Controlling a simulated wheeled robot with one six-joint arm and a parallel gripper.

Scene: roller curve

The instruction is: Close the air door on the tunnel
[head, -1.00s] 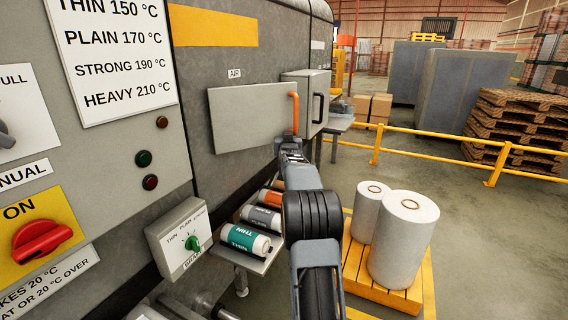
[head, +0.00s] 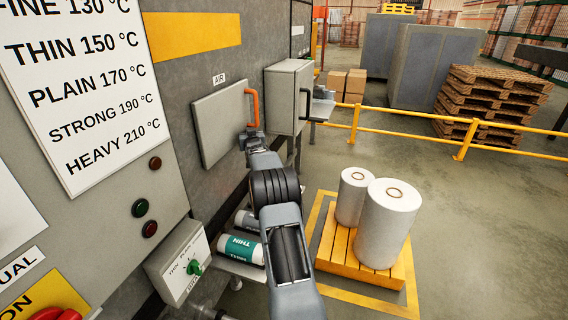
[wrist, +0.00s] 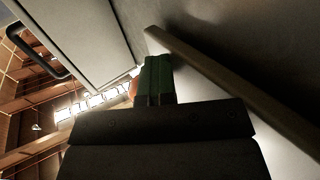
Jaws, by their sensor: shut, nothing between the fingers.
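The air door (head: 218,122) is a flat grey panel under the AIR label (head: 219,79) on the machine's side. An orange upright handle (head: 252,107) is on its right edge. My gripper (head: 250,135) is at the door's lower right corner, just below the handle. In the wrist view its green fingertips (wrist: 157,80) are together with nothing between them. Whether they touch the door is unclear.
A grey box with a black handle (head: 290,98) stands just right of the door. Below are a dial box (head: 180,265) and printed rolls (head: 240,247). White rolls (head: 388,225) stand on a yellow pallet to the right. A yellow rail (head: 410,133) crosses behind.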

